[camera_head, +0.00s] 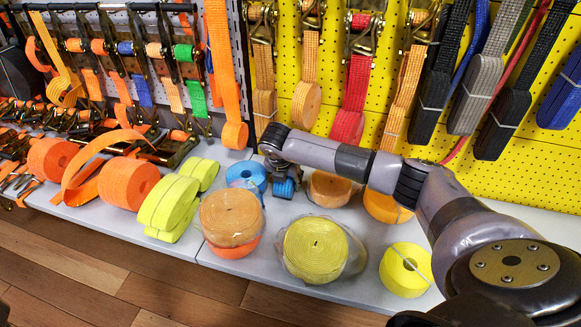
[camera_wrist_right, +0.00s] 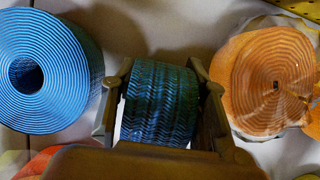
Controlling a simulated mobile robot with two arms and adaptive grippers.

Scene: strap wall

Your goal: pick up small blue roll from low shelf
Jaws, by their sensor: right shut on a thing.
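The small blue roll (camera_wrist_right: 160,104) sits between the two fingers of my right gripper (camera_wrist_right: 163,88) in the right wrist view, and the fingers are shut on it from both sides. In the head view the small roll (camera_head: 284,188) shows as a dark blue piece under my right gripper (camera_head: 283,180), low over the grey shelf (camera_head: 340,285). I cannot tell whether it touches the shelf. A larger blue roll (camera_head: 246,175) lies just left of it; it also shows in the right wrist view (camera_wrist_right: 45,72). My left gripper is not in view.
An orange roll (camera_head: 330,188) lies close right of the gripper. A wrapped orange-brown roll (camera_head: 231,216), a wrapped yellow-green roll (camera_head: 315,248) and a yellow roll (camera_head: 405,270) lie in front. Straps hang on the yellow pegboard (camera_head: 340,70) behind.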

